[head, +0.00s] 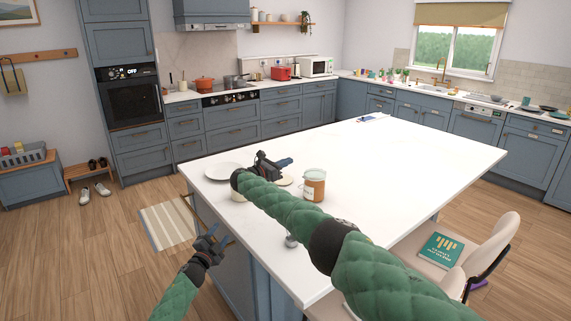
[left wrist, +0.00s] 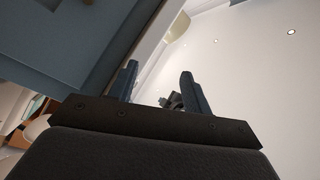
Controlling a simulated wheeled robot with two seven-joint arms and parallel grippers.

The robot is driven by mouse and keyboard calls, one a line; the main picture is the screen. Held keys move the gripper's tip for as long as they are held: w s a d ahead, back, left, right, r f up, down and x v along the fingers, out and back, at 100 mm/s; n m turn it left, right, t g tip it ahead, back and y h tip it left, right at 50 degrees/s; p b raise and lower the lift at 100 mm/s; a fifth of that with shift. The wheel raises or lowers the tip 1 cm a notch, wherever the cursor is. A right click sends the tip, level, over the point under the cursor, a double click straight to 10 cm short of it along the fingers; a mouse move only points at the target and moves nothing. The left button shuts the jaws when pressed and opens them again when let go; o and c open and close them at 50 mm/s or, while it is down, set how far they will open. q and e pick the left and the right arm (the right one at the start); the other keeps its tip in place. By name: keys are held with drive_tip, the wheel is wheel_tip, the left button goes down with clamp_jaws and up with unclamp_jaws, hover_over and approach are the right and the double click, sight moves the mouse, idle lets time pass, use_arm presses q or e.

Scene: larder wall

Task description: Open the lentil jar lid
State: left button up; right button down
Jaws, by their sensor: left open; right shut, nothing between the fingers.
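The lentil jar (head: 314,187) is a glass jar with orange contents and a pale label. It stands upright on the white island top. Its top is small in the picture, so I cannot tell how the lid sits. My right gripper (head: 286,162) is shut and empty above the island, left of the jar and apart from it. My left gripper (head: 213,238) is open and empty, low beside the island's left side, away from the jar. In the left wrist view its two fingers (left wrist: 160,88) stand apart with nothing held between them.
A white plate (head: 223,171) lies on the island's left corner. A beige round thing (head: 285,180) sits between my right gripper and the jar, partly hidden. My right arm crosses the island's front. The island's far right part is mostly clear. A chair (head: 480,246) with a book stands right.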

use_arm(q)
drive_tip(key=s+a+f+n+g+y, duration=0.1)
drive_tip(key=s+f+n+g+y, duration=0.15)
drive_tip(key=s+f, duration=0.8)
drive_tip(key=s+a+f+n+g+y, duration=0.15)
drive_tip(key=s+f+n, duration=0.25)
drive_tip(key=s+f, duration=0.7)
drive_tip(key=s+a+f+n+g+y, duration=0.1)
drive_tip(key=s+f+n+g+y, duration=0.35)
drive_tip(key=f, duration=1.05)
drive_tip(key=s+d+f+n+g+h, duration=0.1)
drive_tip(key=s+d+f+g, duration=0.15)
drive_tip(key=s+f, duration=0.75)
drive_tip(key=s+d+f+n+g+h, duration=0.1)
drive_tip(key=s+d+f+g, duration=0.15)
drive_tip(key=s, duration=1.45)
drive_tip(key=s+d+f+g+h, duration=0.1)
drive_tip(key=s+d+f+g, duration=0.15)
drive_tip(key=s+f, duration=0.75)
drive_tip(key=s+a+f+p, duration=0.3)
drive_tip(key=s, duration=0.5)
drive_tip(key=shift+a+p, duration=0.35)
drive_tip(key=shift+p, duration=0.05)
use_arm(e)
drive_tip(key=w+d+r+g+y, duration=0.2)
drive_tip(key=d+r, duration=0.1)
drive_tip(key=r, duration=0.2)
drive_tip(key=shift+r+y, duration=0.15)
drive_tip(key=shift+y, duration=0.15)
